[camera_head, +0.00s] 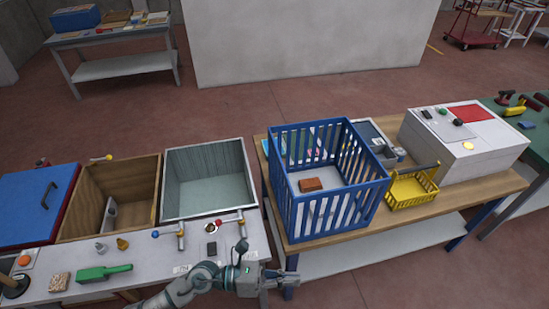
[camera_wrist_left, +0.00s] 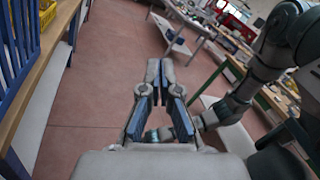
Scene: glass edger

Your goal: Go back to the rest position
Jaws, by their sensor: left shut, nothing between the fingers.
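My left gripper (camera_head: 282,279) is at the bottom middle of the head view, in front of the gap between the two workbenches. It is shut and empty. In the left wrist view its fingers (camera_wrist_left: 160,75) meet, with the floor beyond them. My right arm (camera_wrist_left: 270,65) shows in the left wrist view, reaching down from the upper right. Its far end is partly hidden behind my left fingers, so the right gripper's state is unclear. The right gripper does not show in the head view.
A blue crate (camera_head: 287,216) holding a brown block (camera_head: 311,184) stands on the wooden-topped bench, beside a yellow basket (camera_head: 407,202) and a white machine (camera_head: 437,147). The left bench carries open bins (camera_head: 164,195) and a green tool (camera_head: 104,272). Open floor (camera_head: 350,284) lies right of my left gripper.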

